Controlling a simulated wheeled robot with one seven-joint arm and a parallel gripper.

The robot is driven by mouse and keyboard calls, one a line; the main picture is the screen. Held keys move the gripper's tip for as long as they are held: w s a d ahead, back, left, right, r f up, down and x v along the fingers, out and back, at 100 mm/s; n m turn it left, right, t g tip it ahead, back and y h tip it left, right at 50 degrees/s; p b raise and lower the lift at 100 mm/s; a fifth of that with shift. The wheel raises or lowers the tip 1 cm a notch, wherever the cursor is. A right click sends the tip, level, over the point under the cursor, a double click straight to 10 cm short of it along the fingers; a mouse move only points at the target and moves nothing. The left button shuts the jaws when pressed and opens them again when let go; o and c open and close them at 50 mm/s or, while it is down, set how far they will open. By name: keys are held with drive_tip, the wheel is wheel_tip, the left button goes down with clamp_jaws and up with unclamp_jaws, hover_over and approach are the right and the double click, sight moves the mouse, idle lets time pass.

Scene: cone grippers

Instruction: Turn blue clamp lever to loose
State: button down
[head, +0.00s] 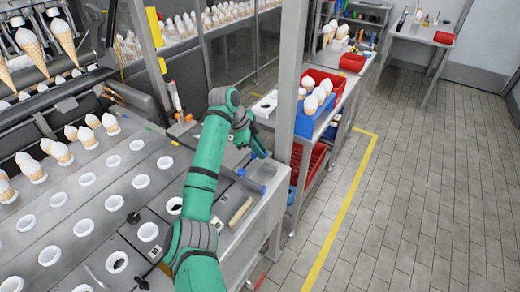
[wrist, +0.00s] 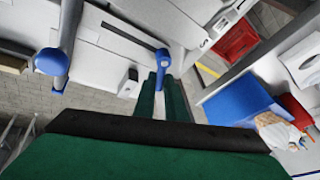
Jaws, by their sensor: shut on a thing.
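In the head view my gripper (head: 254,142) is at the far right side of the grey worktop, with the lever mostly hidden by the arm and fingers. A second blue-ended grey bar (wrist: 48,62) stands to the left in the wrist view, apart from the fingers.
The worktop (head: 120,178) has several white-ringed holes and cones on its left. A grey post (head: 290,80) stands just right of my gripper. Beyond it are a blue bin (head: 318,122) with cones and red bins (head: 308,162). The tiled floor at right is clear.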

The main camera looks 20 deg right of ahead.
drive_tip(key=shift+s+a+m+g, duration=0.15)
drive_tip(key=shift+m+g, duration=0.25)
drive_tip(key=shift+m, duration=0.5)
drive_tip(key=shift+s+a+m+g, duration=0.15)
drive_tip(key=shift+m+g, duration=0.25)
drive_tip(key=shift+m, duration=0.5)
drive_tip(key=shift+w, duration=0.1)
drive_tip(key=c, duration=1.8)
unclamp_jaws()
drive_tip(key=v, duration=1.1)
drive_tip(key=shift+d, duration=0.1)
